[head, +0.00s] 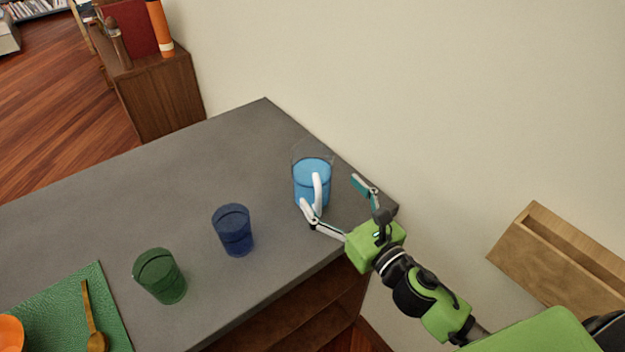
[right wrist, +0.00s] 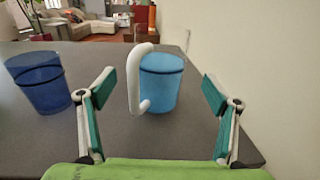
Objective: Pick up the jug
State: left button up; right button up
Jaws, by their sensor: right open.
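The jug (head: 311,172) is a clear vessel with blue contents and a white handle, upright near the right end of the grey counter. In the right wrist view the jug (right wrist: 161,82) stands ahead between my fingers, its white handle facing me. My right gripper (head: 336,203) is open, with its fingertips spread close to the handle side of the jug. In the right wrist view the gripper (right wrist: 157,97) shows both teal finger pads apart with nothing clamped between them. My left gripper is not in view.
A dark blue cup (head: 234,231) and a green cup (head: 160,277) stand left of the jug on the grey counter (head: 150,200). A green mat (head: 112,300) with a wooden spoon and orange bowl lies farther left. A wall is close behind the jug.

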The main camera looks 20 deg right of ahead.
aim_at(323, 184)
jog(key=shift+x, duration=1.2)
jog(key=p+x, duration=0.2)
jog(key=x, duration=0.2)
jog(key=shift+f, duration=0.1)
jog(key=shift+w+a+f, duration=0.15)
jog(key=shift+w+a, duration=0.05)
jog(key=shift+w, duration=0.35)
jog(key=shift+s, duration=0.1)
jog(key=c, duration=2)
jog(key=shift+r, duration=0.2)
